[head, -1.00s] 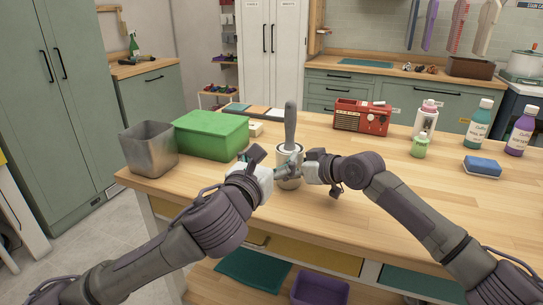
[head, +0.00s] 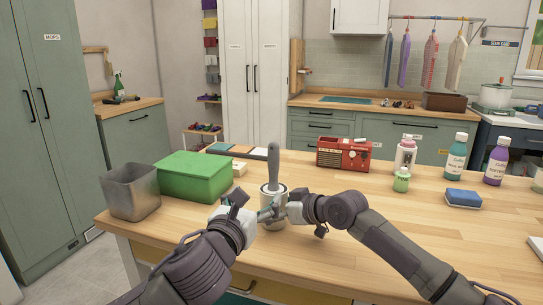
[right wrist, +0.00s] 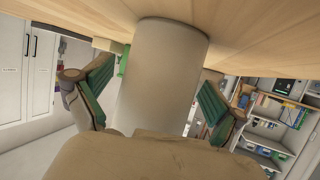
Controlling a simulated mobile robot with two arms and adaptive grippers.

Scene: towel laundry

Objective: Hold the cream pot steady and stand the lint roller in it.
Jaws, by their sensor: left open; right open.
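The cream pot (head: 273,197) stands upright on the wooden table, near its front edge. The lint roller's grey handle (head: 273,163) rises upright out of the pot's top; its lower end is hidden inside. My left gripper (head: 262,213) is open at the pot's left front, its fingers close to the wall. My right gripper (head: 287,209) is open at the pot's right side. In the right wrist view the pot (right wrist: 163,75) fills the space between the green-padded fingers (right wrist: 155,100), with a gap showing at each side. Whether the left fingers touch the pot I cannot tell.
A green box (head: 194,178) and a metal bin (head: 131,192) stand left on the table. A red radio (head: 343,154), bottles (head: 454,157) and a blue sponge (head: 463,198) are at the back and right. The table's right middle is clear.

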